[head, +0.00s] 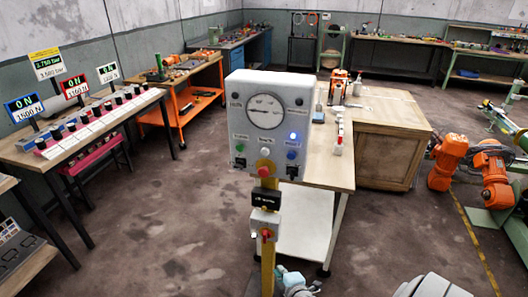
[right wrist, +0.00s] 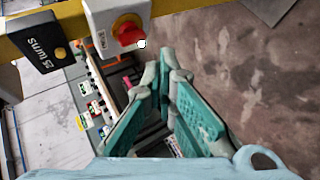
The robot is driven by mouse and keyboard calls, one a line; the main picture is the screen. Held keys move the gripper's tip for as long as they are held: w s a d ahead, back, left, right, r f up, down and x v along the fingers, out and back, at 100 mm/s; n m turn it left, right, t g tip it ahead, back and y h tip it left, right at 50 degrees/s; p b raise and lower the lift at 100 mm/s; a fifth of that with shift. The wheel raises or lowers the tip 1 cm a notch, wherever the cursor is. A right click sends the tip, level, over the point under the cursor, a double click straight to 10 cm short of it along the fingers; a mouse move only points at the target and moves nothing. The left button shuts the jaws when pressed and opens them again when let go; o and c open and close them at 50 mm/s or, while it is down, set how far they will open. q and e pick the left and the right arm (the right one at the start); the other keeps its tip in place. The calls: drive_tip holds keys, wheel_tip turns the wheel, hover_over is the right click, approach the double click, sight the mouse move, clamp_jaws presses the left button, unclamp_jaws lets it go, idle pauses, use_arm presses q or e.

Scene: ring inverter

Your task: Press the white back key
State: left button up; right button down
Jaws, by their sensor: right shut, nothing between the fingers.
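A grey control box (head: 268,110) with a round gauge stands on a yellow post. I cannot tell whether that is the back key. My right gripper (right wrist: 168,66) is shut and empty, apart from the knob. It shows at the bottom of the head view (head: 296,280). My left gripper is out of view.
A black box (head: 265,198) is fixed to the post above the white box. A wooden-topped table (head: 330,165) stands close behind the post. Benches (head: 90,130) with gauges and displays line the left. Orange robot arms (head: 447,160) stand at the right. The floor left of the post is clear.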

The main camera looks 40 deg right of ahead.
sight(265, 152)
drive_tip(key=w+r+n+t, duration=0.3)
drive_tip(key=w+r, duration=0.1)
drive_tip(key=r, duration=0.6)
drive_tip(key=w+a+r+n+t, duration=0.1)
drive_tip(key=w+r+n+t, duration=0.2)
drive_tip(key=r, duration=0.8)
drive_tip(key=w+r+n+t+p, duration=0.1)
drive_tip(key=w+r+n+t, duration=0.2)
drive_tip(key=r, duration=0.8)
drive_tip(key=shift+w+a+n+t+y, duration=0.35)
drive_tip(key=shift+w+n, duration=0.45)
drive_tip(key=shift+w, duration=0.35)
drive_tip(key=w+d+b, duration=0.4)
drive_tip(key=w+d, duration=0.1)
drive_tip(key=d, duration=0.2)
drive_tip(key=shift+d+b, duration=0.15)
drive_tip(key=shift+b, duration=0.25)
drive_tip(key=shift+f, duration=0.1)
